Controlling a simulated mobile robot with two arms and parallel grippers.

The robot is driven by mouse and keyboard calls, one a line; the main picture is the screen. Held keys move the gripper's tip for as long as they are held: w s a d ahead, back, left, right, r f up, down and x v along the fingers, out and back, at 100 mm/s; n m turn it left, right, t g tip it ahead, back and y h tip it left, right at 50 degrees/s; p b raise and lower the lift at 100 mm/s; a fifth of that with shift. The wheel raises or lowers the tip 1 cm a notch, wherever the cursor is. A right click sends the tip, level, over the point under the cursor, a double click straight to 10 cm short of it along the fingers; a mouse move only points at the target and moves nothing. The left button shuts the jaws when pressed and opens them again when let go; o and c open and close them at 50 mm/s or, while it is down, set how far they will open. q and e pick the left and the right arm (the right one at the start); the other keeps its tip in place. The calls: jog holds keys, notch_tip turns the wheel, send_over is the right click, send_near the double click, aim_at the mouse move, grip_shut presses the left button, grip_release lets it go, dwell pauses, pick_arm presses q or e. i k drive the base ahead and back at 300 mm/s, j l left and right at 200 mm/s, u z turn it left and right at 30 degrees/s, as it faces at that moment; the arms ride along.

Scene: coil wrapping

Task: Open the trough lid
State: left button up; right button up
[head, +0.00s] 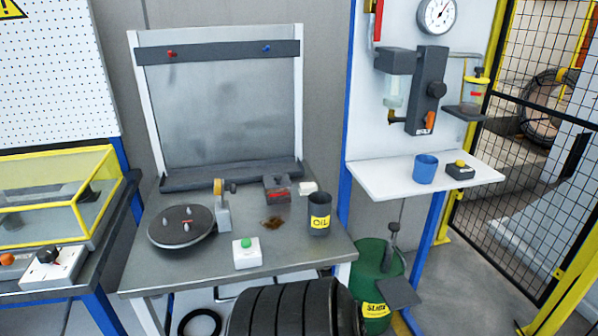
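A clear box with a yellow frame (50,205) sits on the bench at the left edge of the head view. It is the only trough-like thing with a clear cover that I see. Its clear top panel (50,178) appears to lie down on the frame, and the left part of the box is cut off by the picture edge. A dark part shows inside at its right end. Neither of my grippers is in view.
A white box with a black knob (50,265) stands before the clear box. The middle table holds a round dark turntable (180,228), a green-button box (246,253) and an oil cup (319,218). A green bin (375,275) stands right. A black ribbed cylinder (290,310) is at the bottom.

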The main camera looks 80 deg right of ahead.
aim_at(278, 181)
jog(key=z, duration=2.45)
jog(key=i+j, duration=0.05)
jog(key=j, duration=0.05)
